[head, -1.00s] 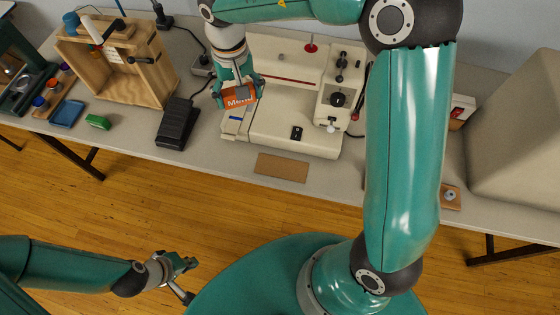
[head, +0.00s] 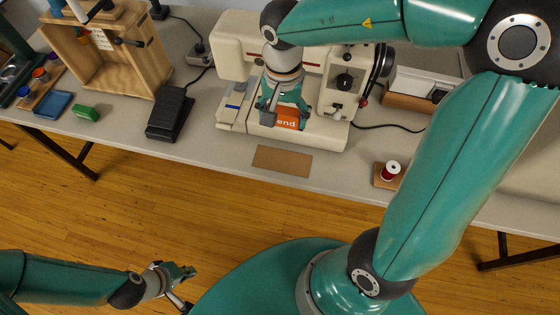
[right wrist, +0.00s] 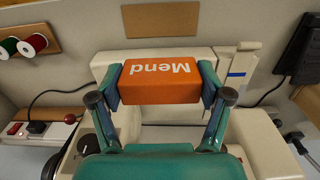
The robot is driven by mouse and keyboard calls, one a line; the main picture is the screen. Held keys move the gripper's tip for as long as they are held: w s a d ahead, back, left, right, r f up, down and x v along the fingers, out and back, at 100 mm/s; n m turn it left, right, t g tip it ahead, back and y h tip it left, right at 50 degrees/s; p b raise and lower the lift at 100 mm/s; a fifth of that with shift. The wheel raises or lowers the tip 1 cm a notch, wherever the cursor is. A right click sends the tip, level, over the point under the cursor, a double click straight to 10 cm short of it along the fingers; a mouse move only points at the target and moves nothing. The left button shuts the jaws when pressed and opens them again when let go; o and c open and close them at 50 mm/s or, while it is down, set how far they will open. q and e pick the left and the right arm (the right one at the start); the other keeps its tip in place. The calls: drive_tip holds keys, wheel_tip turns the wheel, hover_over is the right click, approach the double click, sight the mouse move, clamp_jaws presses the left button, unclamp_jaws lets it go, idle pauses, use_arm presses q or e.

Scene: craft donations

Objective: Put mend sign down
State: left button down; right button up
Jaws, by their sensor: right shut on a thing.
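The mend sign is an orange block with white "Mend" lettering. In the head view the sign (head: 287,121) is partly covered by my right gripper (head: 286,112). In the right wrist view the sign (right wrist: 160,88) sits between the two fingers of my right gripper (right wrist: 160,80), which is shut on its ends. It is held in front of the sewing machine (head: 232,42), over its bed. A bare brown rectangle (head: 282,161) lies flat near the table's front edge; it also shows in the right wrist view (right wrist: 160,20). My left gripper (head: 182,273) hangs low over the floor, away from the table; its finger opening is unclear.
A black foot pedal (head: 170,113) lies left of the machine. Further left are a wooden frame box (head: 128,75), a green block (head: 86,112) and a blue tray (head: 54,104). A red spool (head: 392,169) stands on a wooden base at right. A power strip (right wrist: 40,133) is beside the machine.

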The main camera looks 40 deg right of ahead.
drive_tip(key=b, duration=0.3)
hover_over(282, 162)
wheel_tip(282, 162, down, 14)
drive_tip(key=shift+r, duration=0.15)
wheel_tip(282, 162, down, 4)
drive_tip(key=shift+f+b, duration=0.15)
drive_tip(key=shift+b, duration=0.6)
drive_tip(key=o, duration=1.1)
wheel_tip(282, 162, up, 12)
drive_tip(key=p, duration=0.3)
drive_tip(key=shift+p, duration=0.35)
